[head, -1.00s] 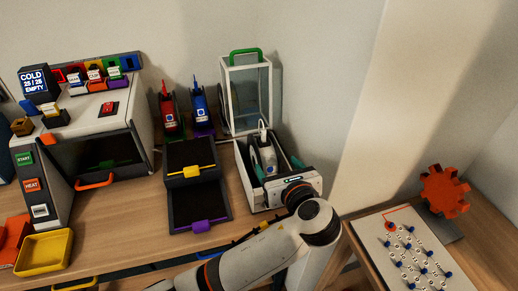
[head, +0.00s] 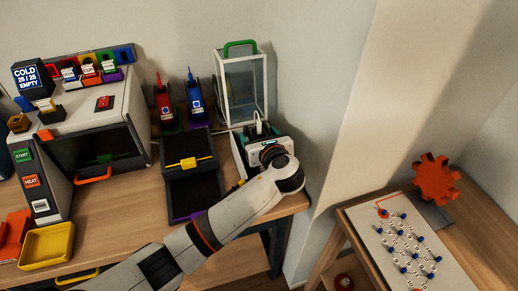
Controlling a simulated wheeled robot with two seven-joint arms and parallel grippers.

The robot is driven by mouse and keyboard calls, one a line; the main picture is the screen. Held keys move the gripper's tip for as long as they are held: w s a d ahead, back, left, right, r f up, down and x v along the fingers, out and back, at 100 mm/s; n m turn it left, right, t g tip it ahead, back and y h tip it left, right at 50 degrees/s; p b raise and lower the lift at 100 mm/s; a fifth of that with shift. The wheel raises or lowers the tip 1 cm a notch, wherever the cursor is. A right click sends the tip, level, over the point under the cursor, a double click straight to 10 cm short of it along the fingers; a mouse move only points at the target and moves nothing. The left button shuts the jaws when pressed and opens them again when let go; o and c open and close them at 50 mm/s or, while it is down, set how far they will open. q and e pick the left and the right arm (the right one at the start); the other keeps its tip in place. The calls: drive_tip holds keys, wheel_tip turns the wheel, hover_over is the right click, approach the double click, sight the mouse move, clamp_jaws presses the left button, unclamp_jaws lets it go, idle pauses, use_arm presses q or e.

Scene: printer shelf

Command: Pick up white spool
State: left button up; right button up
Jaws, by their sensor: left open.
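I cannot make out a white spool for certain. My left gripper (head: 262,137) is at the right end of the bench, over a white-walled open box (head: 239,158) in front of a clear case. Its jaws are open and point away from me, and the wrist hides much of the box. A small white upright piece (head: 259,128) shows near the fingers; I cannot tell what it is or whether they touch it. My right gripper is out of view.
A glass case with a green handle (head: 240,43) stands just behind the gripper. Black trays (head: 190,152) with yellow and purple latches lie to its left. A heater (head: 105,150) and yellow tray (head: 46,245) are further left. A side table holds an orange gear (head: 437,178).

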use_arm(q)
drive_tip(key=shift+w+f, duration=0.1)
drive_tip(key=shift+w, duration=0.1)
clamp_jaws()
idle(0.3)
drive_tip(key=shift+r, duration=0.2)
